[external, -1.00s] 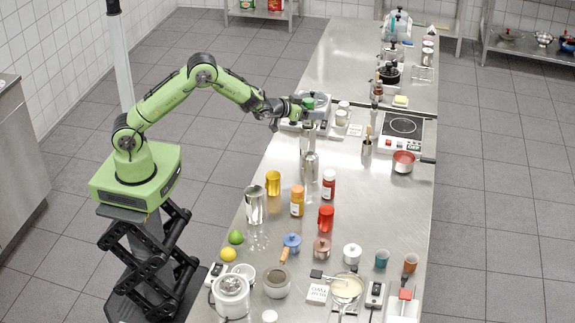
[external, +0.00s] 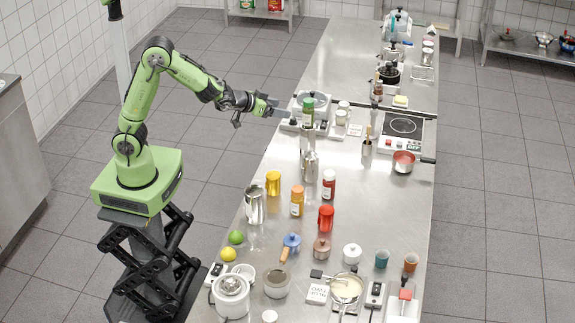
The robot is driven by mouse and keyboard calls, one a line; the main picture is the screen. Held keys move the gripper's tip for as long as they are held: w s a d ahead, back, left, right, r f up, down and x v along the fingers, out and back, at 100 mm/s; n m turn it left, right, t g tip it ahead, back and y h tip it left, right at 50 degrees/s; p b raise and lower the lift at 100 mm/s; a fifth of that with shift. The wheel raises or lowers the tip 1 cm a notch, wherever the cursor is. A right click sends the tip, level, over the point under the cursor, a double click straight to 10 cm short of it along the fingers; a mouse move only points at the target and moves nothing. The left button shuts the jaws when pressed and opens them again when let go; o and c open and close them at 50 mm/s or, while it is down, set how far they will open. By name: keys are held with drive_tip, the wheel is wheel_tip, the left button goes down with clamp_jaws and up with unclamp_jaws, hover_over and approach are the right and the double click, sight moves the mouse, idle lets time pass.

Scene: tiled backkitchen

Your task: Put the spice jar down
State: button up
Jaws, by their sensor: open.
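The spice jar (external: 308,114), with a green lid, stands upright towards the left edge of the steel counter, just in front of a scale-like appliance. My gripper (external: 283,112) is open and empty, to the left of the jar and apart from it. Its fingers point right, towards the jar. The exact finger gap is too small to make out.
A steel bottle (external: 310,166) stands in front of the jar on the steel counter (external: 345,200). Pale jars (external: 341,117) stand to its right, with a hot plate (external: 403,125) beyond. Red and orange jars (external: 297,201) stand nearer the camera.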

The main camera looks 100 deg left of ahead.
drive_tip(key=s+d+r+m+h, duration=0.1)
drive_tip(key=s+d+r+h, duration=0.15)
drive_tip(key=d, duration=0.25)
drive_tip(key=s+d+r+m+h, duration=0.1)
drive_tip(key=s+d+r, duration=0.1)
drive_tip(key=s+d, duration=0.25)
drive_tip(key=s+d+m+g+h, duration=0.2)
drive_tip(key=s+d+m+h, duration=0.1)
drive_tip(key=s+d, duration=0.6)
drive_tip(key=s+d+m+g+h, duration=0.15)
drive_tip(key=s+d+m, duration=0.35)
drive_tip(key=s, duration=0.6)
wheel_tip(320, 180, down, 25)
drive_tip(key=d+n+b, duration=0.1)
drive_tip(key=b, duration=2.3)
drive_tip(key=shift+w+r+h+b, duration=0.15)
drive_tip(key=shift+w+h+b, duration=0.1)
drive_tip(key=shift+h+b, duration=0.05)
drive_tip(key=shift+o, duration=0.2)
